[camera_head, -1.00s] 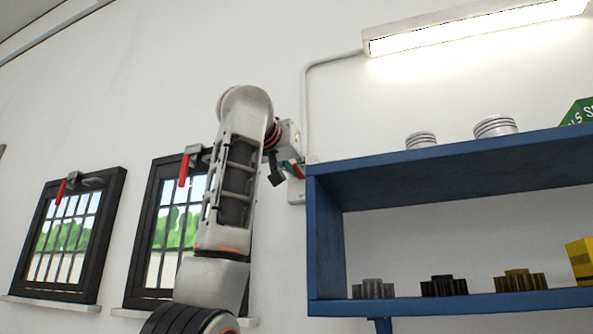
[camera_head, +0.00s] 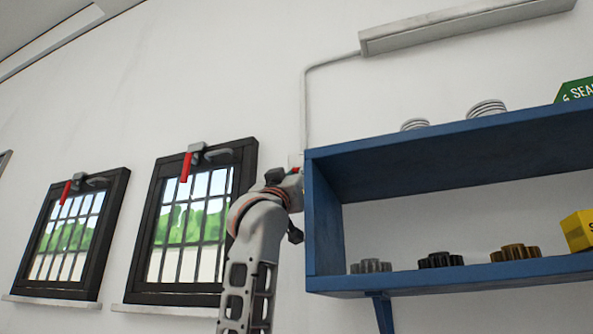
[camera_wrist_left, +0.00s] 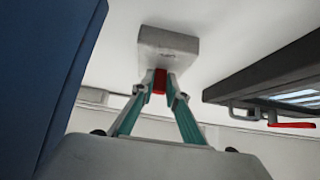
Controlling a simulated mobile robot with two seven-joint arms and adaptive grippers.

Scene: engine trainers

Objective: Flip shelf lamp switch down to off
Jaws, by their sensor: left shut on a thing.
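The shelf lamp (camera_head: 465,27) hangs high on the wall, unlit and grey. A cable runs left and down from it to the switch box (camera_wrist_left: 167,52), which is mostly hidden behind my arm in the head view. The switch's red lever (camera_wrist_left: 160,80) sticks out of the box; a little red also shows in the head view (camera_head: 295,170). My left gripper (camera_wrist_left: 158,88) is shut on the lever, a teal-lined finger on each side. In the head view my left gripper (camera_head: 293,175) is at the switch, partly hidden by its own wrist. My right gripper is not in view.
A blue shelf (camera_head: 322,225) stands close to the right of my gripper, bearing gears, pistons and a yellow box (camera_head: 577,231). Its side also fills the left of the wrist view (camera_wrist_left: 45,70). Two barred windows with red-handled latches (camera_head: 187,166) are on the left.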

